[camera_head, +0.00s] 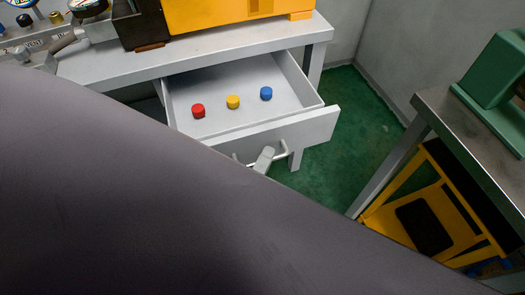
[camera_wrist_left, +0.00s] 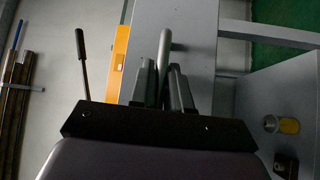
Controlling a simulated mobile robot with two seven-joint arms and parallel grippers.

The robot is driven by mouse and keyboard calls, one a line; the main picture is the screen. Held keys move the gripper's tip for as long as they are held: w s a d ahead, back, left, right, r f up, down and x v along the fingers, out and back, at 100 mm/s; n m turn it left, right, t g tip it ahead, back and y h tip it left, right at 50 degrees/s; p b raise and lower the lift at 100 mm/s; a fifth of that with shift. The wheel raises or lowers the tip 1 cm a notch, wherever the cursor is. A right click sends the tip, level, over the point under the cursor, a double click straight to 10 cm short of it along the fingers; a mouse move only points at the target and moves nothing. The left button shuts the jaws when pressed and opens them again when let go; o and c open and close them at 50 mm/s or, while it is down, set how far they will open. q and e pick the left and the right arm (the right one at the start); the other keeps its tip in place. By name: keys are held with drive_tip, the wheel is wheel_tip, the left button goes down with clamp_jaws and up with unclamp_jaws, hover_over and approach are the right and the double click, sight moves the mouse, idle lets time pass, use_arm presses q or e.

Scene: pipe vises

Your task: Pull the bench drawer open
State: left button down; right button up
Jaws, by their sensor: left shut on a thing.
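The bench drawer (camera_head: 275,133) is pulled well out from under the grey bench (camera_head: 205,60), and its inside shows. A red cap (camera_head: 198,111), a yellow cap (camera_head: 233,102) and a blue cap (camera_head: 266,93) stand in it. My left gripper (camera_head: 265,158) is at the drawer handle (camera_head: 284,149), shut on its bar; my arm hides part of the front. In the left wrist view, the fingers of my left gripper (camera_wrist_left: 163,85) stand on both sides of the handle bar (camera_wrist_left: 165,48). My right gripper is not in view.
An orange machine (camera_head: 225,15) and gauges (camera_head: 87,6) stand on the bench. To the right is a second table (camera_head: 460,125) with a green machine (camera_head: 495,80), and a yellow step stool (camera_head: 430,215) below it. Green floor (camera_head: 345,125) is free between them.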

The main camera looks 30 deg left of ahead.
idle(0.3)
use_arm(q)
drive_tip(key=c, duration=1.2)
unclamp_jaws()
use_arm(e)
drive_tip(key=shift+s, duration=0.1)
use_arm(q)
drive_tip(key=shift+s, duration=0.2)
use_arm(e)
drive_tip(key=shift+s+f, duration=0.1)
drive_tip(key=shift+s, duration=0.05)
